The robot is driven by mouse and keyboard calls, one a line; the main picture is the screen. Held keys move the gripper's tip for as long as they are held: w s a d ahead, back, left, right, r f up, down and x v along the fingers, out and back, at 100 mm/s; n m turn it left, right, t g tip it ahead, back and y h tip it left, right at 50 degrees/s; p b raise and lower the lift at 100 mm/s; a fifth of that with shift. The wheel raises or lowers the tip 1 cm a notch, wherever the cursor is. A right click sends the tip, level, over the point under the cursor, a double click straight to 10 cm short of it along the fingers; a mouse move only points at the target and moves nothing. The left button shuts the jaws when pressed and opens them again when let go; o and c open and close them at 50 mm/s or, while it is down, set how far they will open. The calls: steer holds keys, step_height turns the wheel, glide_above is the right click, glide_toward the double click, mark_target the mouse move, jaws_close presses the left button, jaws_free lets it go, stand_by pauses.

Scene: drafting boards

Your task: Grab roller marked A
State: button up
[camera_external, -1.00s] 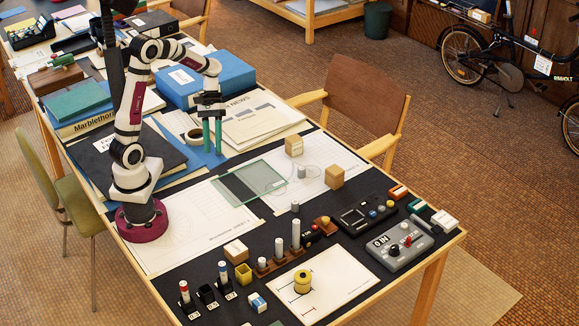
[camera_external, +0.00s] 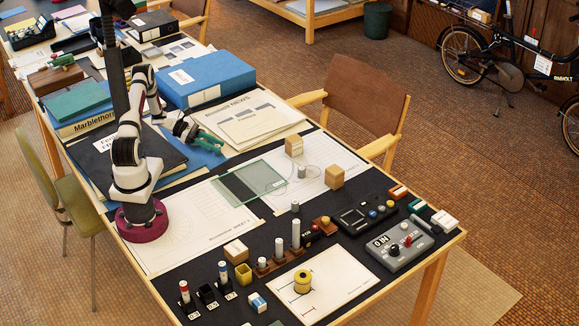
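I cannot read a letter A on any roller from this view. A yellow spool-like roller (camera_external: 303,282) stands upright on a white sheet (camera_external: 335,283) at the table's front. White cylinders of differing heights stand in a brown rack (camera_external: 265,268) to its left and behind it. A small grey cylinder (camera_external: 295,207) stands beyond the rack. My gripper (camera_external: 217,146) is far from these, over the blue folder at the table's left middle. Its two green fingers point right and slightly down, apart, with nothing seen between them.
A glass plate (camera_external: 250,182) lies on the drawing sheets between my gripper and the rack. Wooden blocks (camera_external: 334,177) stand on the right sheet. A grey control box (camera_external: 398,247) sits at the right edge. A blue box file (camera_external: 207,78) stands behind my gripper.

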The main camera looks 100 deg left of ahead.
mark_target(224, 155)
steer(key=x, duration=0.3)
steer(key=shift+w+f, duration=0.3)
jaws_close()
steer(key=shift+r, duration=0.15)
